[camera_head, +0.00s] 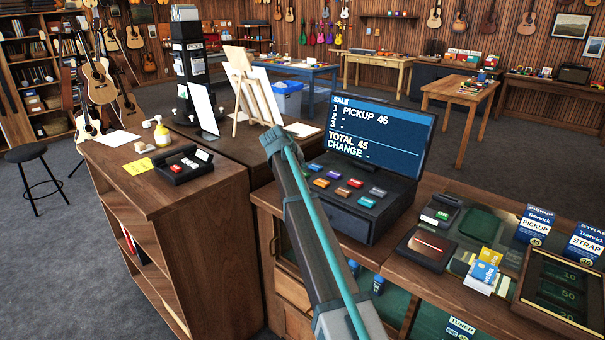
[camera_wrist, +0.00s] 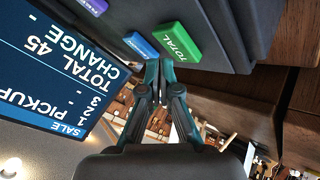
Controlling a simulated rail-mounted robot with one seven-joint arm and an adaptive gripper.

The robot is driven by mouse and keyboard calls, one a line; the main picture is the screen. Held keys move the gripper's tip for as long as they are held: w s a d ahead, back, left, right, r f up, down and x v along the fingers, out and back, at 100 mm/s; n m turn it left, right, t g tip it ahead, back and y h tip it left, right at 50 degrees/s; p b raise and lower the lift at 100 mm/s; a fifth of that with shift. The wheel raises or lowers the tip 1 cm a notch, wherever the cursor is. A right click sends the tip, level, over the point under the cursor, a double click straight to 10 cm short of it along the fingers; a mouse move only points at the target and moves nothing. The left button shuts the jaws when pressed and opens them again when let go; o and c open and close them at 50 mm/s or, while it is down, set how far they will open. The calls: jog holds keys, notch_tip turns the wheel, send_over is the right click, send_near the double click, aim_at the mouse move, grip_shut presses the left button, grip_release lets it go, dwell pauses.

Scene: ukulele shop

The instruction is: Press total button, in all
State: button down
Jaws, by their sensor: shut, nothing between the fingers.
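The green TOTAL button (camera_wrist: 178,42) is on the dark register in the wrist view, beside a blue button (camera_wrist: 141,45). My gripper (camera_wrist: 159,66) is shut and empty, its tips close to the near edge of the TOTAL button in the picture. I cannot tell whether they touch anything. In the head view my arm crosses in front of the register (camera_head: 345,222); my fingertips and the TOTAL button cannot be made out there. The register's screen (camera_head: 378,132) reads SALE, 1 PICKUP 45, two lines with dashes, TOTAL 45, CHANGE with a dash.
Several other coloured buttons, including a red one (camera_head: 355,183), sit on the register's sloped top. A wooden easel (camera_head: 250,90) stands behind left.

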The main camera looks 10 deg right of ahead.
dwell(0.3)
jog(key=shift+r+p, duration=1)
jog(key=shift+r, duration=1.55)
